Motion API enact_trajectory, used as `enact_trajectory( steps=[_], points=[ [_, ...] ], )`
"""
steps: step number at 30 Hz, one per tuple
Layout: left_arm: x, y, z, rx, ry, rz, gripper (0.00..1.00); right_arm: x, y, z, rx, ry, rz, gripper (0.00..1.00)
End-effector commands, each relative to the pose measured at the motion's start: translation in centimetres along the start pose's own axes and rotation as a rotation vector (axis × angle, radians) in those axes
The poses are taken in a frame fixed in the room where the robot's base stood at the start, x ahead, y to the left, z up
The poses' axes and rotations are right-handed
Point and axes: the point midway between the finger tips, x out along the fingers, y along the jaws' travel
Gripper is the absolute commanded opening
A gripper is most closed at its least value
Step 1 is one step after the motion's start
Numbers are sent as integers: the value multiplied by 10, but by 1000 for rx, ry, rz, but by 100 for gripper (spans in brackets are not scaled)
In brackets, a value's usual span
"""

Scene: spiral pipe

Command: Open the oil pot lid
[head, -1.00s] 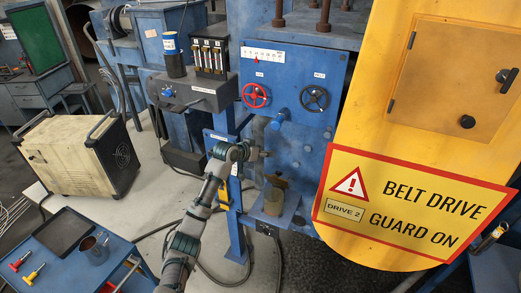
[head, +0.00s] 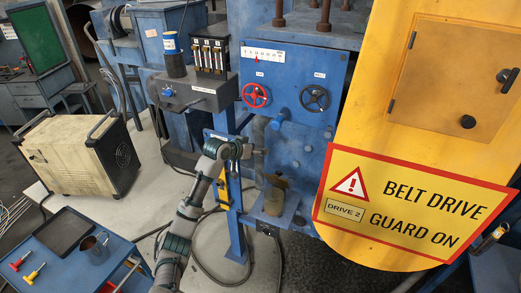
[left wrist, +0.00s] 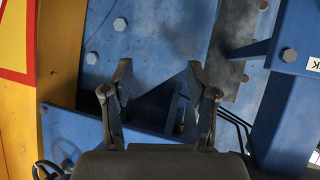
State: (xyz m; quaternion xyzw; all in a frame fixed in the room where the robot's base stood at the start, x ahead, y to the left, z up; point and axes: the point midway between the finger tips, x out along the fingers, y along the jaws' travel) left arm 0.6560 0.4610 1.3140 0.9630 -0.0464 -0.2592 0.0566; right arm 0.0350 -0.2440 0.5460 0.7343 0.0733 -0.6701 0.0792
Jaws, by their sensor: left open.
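The oil pot (head: 274,203) is a small brownish can with a darker top (head: 277,180). It stands upright on a small blue shelf (head: 252,217) on the front of the blue machine. In the head view I cannot tell the lid clearly from the body. My left gripper (head: 259,152) is above and slightly left of the pot, apart from it. In the left wrist view its two fingers (left wrist: 158,75) are spread with nothing between them. The pot cannot be made out in that view. My right gripper is in neither view.
The blue machine front (head: 310,155) with red (head: 255,95) and black handwheels (head: 315,97) stands behind the gripper. A yellow belt guard (head: 440,45) is on the right. A grey pipe runs down beside the gripper.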

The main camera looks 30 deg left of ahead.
Motion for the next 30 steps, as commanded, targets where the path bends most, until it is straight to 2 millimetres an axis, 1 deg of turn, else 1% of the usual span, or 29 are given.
enact_trajectory(
  steps=[1,6,9,12,16,24,26,27,29,30],
  points=[
    [-12,-2,0,4,2,-4,58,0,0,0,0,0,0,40],
    [-50,-2,1,3,1,-3,58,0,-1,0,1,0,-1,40],
    [-69,-2,1,2,-1,-2,58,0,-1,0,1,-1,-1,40],
    [-81,-2,1,1,-1,-1,58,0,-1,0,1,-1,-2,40],
    [-90,-1,1,0,-2,-1,58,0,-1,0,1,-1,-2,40],
    [-92,0,0,0,-1,0,58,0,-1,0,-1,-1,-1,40],
    [-90,0,2,3,1,0,43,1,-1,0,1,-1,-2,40],
    [-86,0,4,13,9,0,33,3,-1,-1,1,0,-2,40],
    [-73,-1,13,49,41,-4,18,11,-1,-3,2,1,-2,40],
    [-59,-2,22,90,78,-11,8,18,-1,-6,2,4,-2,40]
  ],
)
